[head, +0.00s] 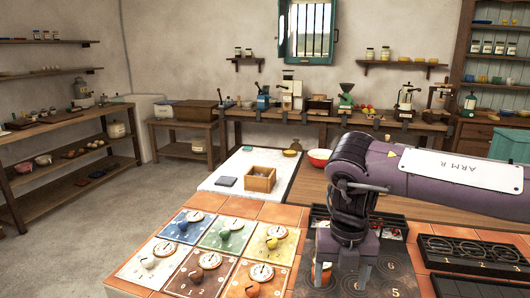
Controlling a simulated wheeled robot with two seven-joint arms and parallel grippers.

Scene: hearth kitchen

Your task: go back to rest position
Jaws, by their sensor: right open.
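My right gripper (345,277) hangs from the purple arm that comes in from the right. It points down over a dark tray with ring-shaped marks (400,283) at the front of the tiled counter. Its two fingers are apart. A small orange and white thing (322,272) shows by the left finger, mostly hidden; I cannot tell whether the finger touches it. My left gripper is not in view.
Several coloured cards (230,229) with small dials and round pieces lie left of the gripper. A black rack (472,250) stands at right. The floor at left is clear.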

